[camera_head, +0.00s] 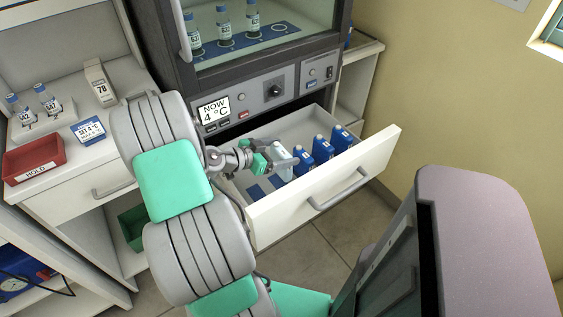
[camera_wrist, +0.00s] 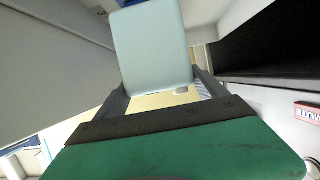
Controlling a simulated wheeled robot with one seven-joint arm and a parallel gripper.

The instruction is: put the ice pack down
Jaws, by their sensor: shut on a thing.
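My gripper (camera_head: 268,158) is inside the open drawer (camera_head: 277,220) below the incubator. It is shut on a pale, whitish ice pack (camera_head: 283,161), which stands roughly upright. In the wrist view the pale ice pack (camera_wrist: 150,45) fills the space between the two dark fingers. Dark blue marks (camera_head: 256,193) on the drawer floor lie bare at the left. I cannot tell whether the held pack's underside touches the drawer floor.
The incubator (camera_head: 273,91) above reads "NOW 4 °C" and holds several vials behind glass. The drawer's front panel is close to my gripper.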

